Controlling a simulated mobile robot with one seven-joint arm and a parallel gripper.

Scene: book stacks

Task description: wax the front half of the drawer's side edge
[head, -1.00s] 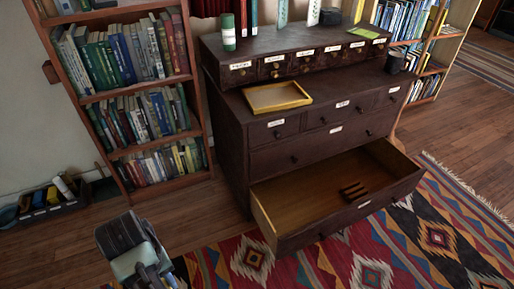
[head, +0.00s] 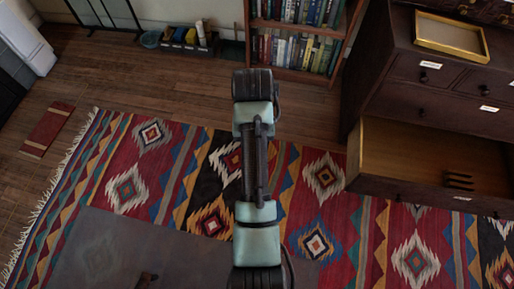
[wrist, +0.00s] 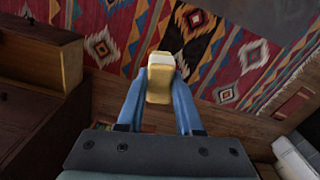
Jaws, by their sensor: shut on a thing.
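In the wrist view, the blue fingers of my gripper (wrist: 160,92) are shut on a yellow block with a pale cream end (wrist: 159,72), probably the wax. The block is held in the air, apart from the furniture. In the head view, the dark wooden drawer (head: 410,158) stands open at the right, low in the dresser (head: 385,85). Its near left side edge is in plain view. My arm fills the middle of the head view, left of the drawer, and my gripper is hidden there. The dresser also shows at the left of the wrist view (wrist: 38,65).
Several short dark sticks (head: 458,180) lie inside the drawer. A yellow tray (head: 450,34) sits on the dresser. A bookcase (head: 338,60) and a low box of items (head: 185,42) stand by the wall. The patterned rug (head: 320,235) is clear around the drawer.

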